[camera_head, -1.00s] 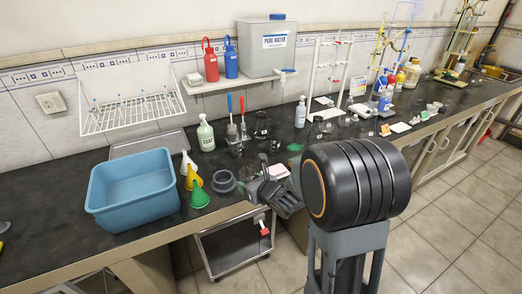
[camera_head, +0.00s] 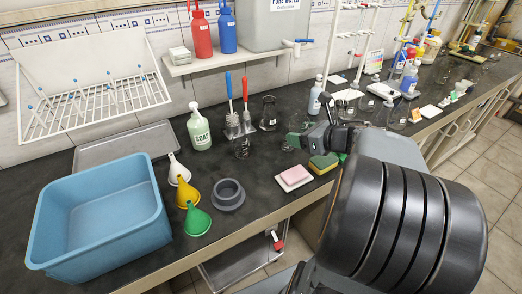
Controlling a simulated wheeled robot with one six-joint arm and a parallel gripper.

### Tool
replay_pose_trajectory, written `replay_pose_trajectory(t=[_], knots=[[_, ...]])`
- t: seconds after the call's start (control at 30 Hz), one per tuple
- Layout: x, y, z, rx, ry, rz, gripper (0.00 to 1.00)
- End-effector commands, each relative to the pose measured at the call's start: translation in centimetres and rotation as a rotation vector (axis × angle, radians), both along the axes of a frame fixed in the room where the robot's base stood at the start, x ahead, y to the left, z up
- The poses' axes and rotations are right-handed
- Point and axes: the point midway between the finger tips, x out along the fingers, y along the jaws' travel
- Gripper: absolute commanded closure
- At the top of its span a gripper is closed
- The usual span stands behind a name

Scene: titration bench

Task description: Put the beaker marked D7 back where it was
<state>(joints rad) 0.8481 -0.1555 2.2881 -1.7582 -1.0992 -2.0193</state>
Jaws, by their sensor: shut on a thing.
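My gripper (camera_head: 306,139) is right of the middle, in front of the grey-white bottle, partly hidden by my own arm. It is shut on a small clear glass vessel (camera_head: 289,144), apparently a beaker, at its left end. The vessel is small and see-through; no D7 mark can be read, and I cannot tell whether it touches the bench. Another clear glass vessel (camera_head: 241,148) stands on the bench to the left, in front of the brush stand. Its marking cannot be read either.
Left of my gripper are a dark-necked flask (camera_head: 268,113), a brush stand (camera_head: 233,125) and a soap bottle (camera_head: 199,130). A pink soap (camera_head: 293,175) and a sponge (camera_head: 323,163) lie in front. A blue basin (camera_head: 100,215), funnels (camera_head: 188,192) and a dark ring (camera_head: 228,194) are further left.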

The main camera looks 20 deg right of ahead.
Motion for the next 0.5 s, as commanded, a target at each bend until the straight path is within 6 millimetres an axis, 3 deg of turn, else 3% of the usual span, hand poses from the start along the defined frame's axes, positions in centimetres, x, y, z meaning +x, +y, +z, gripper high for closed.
replay_pose_trajectory(t=[0.13, 0.4, 0.5], knots=[[1.1, 0.3, -1.1, 0.004, 0.002, -0.003, 0.71], [7.3, 2.7, -4.1, 0.003, 0.002, -0.006, 0.71], [8.7, 3.3, -6.0, 0.004, 0.004, -0.010, 0.71]])
